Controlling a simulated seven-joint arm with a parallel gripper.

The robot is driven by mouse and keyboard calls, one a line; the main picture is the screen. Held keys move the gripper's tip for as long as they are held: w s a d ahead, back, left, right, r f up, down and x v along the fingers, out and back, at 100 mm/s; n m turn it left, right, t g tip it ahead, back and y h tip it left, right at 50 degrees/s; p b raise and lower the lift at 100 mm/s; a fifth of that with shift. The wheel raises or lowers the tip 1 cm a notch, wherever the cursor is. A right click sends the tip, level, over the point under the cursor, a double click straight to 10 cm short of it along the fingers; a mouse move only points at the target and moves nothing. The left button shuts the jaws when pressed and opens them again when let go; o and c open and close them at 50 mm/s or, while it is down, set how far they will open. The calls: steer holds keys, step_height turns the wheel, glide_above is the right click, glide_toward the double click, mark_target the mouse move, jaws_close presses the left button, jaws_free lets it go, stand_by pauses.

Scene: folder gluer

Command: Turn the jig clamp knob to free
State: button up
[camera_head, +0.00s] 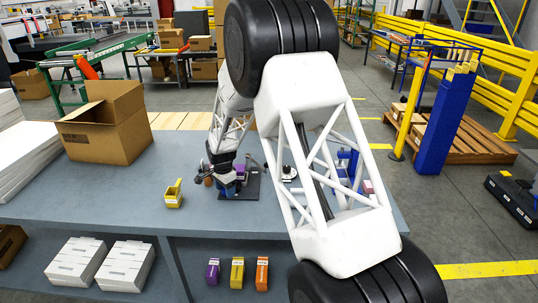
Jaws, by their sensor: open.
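The jig, with a dark base plate (247,194) and purple and blue parts, stands on the grey workbench (110,190), partly hidden by my arm. My gripper (224,181) is open over the left side of the jig, pointing down. At this size I cannot tell whether its fingers touch anything. I cannot make out the clamp knob for certain. A small brownish round part (208,181) shows just left of my gripper. The turn position of the knob cannot be read.
A yellow holder (173,197) stands on the bench left of the jig. An open cardboard box (105,125) and white stacked sheets (25,150) are farther left. Blue and pink items (367,187) show behind my arm at the right. The bench front between is clear.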

step_height(320, 180, up, 8)
steer(key=shift+d+r, duration=0.1)
steer(key=shift+d, duration=0.05)
steer(key=s+d+r+n, duration=0.2)
steer(key=s+d+r, duration=1)
steer(key=d+r, duration=0.4)
steer(key=shift+s+d+n+t, duration=0.35)
steer(key=shift+d+n+t, duration=0.05)
steer(key=shift+d, duration=0.2)
stand_by(0.7)
steer(key=s+d+r+n, duration=0.1)
steer(key=s+d+r, duration=0.1)
steer(key=s+d, duration=0.3)
steer(key=s+d+r+n+t, duration=0.1)
steer(key=s+d+r, duration=0.2)
steer(key=s, duration=0.4)
steer(key=s+d+r+n, duration=0.1)
steer(key=s+d+r, duration=0.1)
steer(key=s+d, duration=0.3)
steer(key=s+d+n, duration=0.1)
steer(key=s+d, duration=0.2)
steer(key=s, duration=0.7)
steer(key=s+d+f+n, duration=0.1)
steer(key=s+d, duration=0.3)
steer(key=s, duration=0.7)
steer(key=shift+s+d+f+n+t, duration=0.2)
steer(key=shift+s+f+n+t, duration=0.1)
steer(key=shift+n+t, duration=0.1)
